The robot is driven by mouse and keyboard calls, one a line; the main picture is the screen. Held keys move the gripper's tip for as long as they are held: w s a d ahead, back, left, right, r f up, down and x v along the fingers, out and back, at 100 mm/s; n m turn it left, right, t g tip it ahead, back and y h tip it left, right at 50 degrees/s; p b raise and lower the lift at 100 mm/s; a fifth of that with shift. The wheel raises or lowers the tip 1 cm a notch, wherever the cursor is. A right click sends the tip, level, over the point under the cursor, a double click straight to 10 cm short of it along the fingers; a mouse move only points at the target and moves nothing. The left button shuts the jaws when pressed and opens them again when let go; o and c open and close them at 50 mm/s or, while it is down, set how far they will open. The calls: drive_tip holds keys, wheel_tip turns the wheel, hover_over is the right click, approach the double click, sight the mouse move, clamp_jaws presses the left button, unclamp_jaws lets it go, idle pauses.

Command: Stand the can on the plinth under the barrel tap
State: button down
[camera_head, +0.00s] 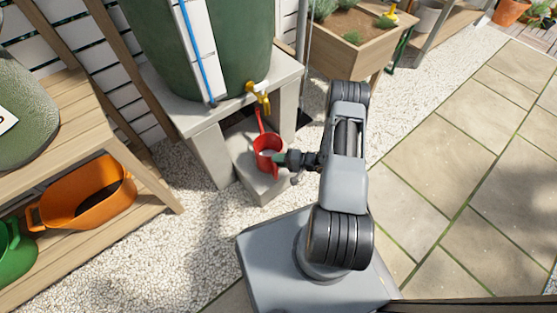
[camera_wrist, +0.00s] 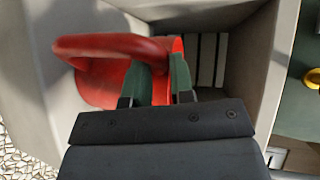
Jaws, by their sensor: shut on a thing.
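The red can (camera_head: 264,156) is over the pale concrete plinth (camera_head: 265,188), below the yellow barrel tap (camera_head: 259,91). It looks about upright, with its spout pointing up toward the tap. I cannot tell whether its base touches the plinth. My gripper (camera_head: 286,160) reaches in from the right and is shut on the can. In the wrist view, the green-tipped fingers of my gripper (camera_wrist: 158,80) close on the red can (camera_wrist: 95,86) beside its handle (camera_wrist: 110,46). The can's base is hidden there.
The green barrel (camera_head: 240,50) stands on a concrete stand (camera_head: 205,120) whose legs flank the plinth. A wooden shelf (camera_head: 150,190) with an orange trug (camera_head: 85,195) is at left. A wooden planter (camera_head: 345,55) stands behind right. Paving (camera_head: 455,150) at right is clear.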

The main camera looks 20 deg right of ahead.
drive_tip(key=c, duration=1)
unclamp_jaws()
